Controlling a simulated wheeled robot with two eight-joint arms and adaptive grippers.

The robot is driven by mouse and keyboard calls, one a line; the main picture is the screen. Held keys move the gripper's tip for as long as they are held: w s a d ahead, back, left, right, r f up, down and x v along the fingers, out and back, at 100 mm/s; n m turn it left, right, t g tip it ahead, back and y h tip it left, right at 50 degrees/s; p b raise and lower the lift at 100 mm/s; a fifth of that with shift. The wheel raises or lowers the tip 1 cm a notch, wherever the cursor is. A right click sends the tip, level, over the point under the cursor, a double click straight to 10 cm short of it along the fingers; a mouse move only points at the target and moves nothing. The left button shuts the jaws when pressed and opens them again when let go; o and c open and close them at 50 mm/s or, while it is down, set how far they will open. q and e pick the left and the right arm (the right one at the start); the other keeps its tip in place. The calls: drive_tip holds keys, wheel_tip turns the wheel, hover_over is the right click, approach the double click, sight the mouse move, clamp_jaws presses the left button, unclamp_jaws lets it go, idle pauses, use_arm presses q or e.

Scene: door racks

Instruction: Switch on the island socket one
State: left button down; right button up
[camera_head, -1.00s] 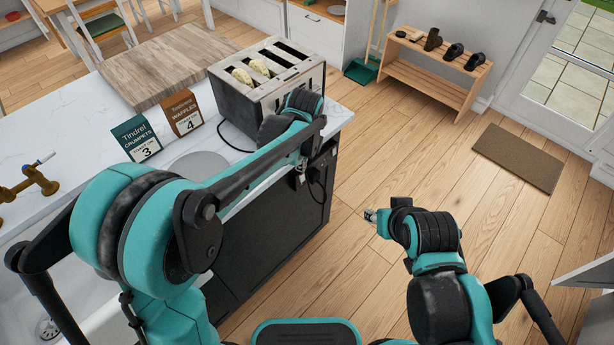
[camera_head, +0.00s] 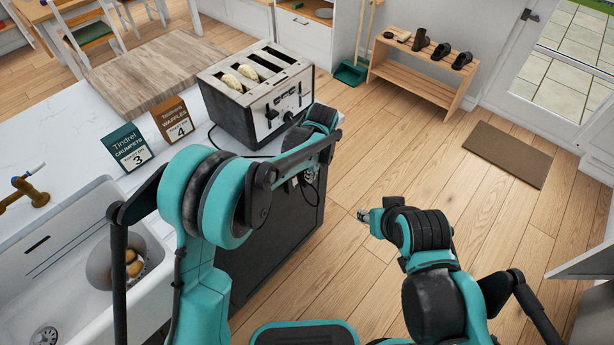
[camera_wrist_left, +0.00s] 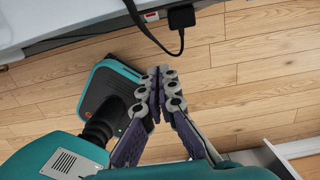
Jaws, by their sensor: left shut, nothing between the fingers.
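In the left wrist view, a socket strip with a small red part (camera_wrist_left: 151,16) shows at the top edge, under the island's worktop. A black plug (camera_wrist_left: 181,17) with a cable sits just right of it. My left gripper (camera_wrist_left: 158,76) is shut and empty, below the socket in the picture and apart from it. In the head view, my left forearm reaches past the island's end, and its fingers are hard to make out near the hanging cable (camera_head: 316,192). My right gripper (camera_head: 364,215) is over the floor, too small to read.
The toaster (camera_head: 258,92) with crumpets in its slots stands on the white worktop (camera_head: 60,145). Two cards (camera_head: 128,146) stand beside it, left of my left arm. A sink (camera_head: 75,250) is at lower left.

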sight(295, 181)
use_arm(q)
drive_tip(key=shift+w+a+f+b, duration=0.6)
drive_tip(key=shift+f, duration=0.8)
drive_tip(key=shift+w+a+f+b, duration=0.55)
drive_tip(key=shift+w+f+b, duration=0.1)
drive_tip(key=shift+f, duration=0.8)
drive_tip(key=shift+w+a+f+b, duration=0.55)
drive_tip(key=shift+a+f+b, duration=0.05)
drive_tip(key=shift+f, duration=0.8)
drive_tip(key=shift+w+a+f, duration=0.15)
drive_tip(key=shift+w+a, duration=0.05)
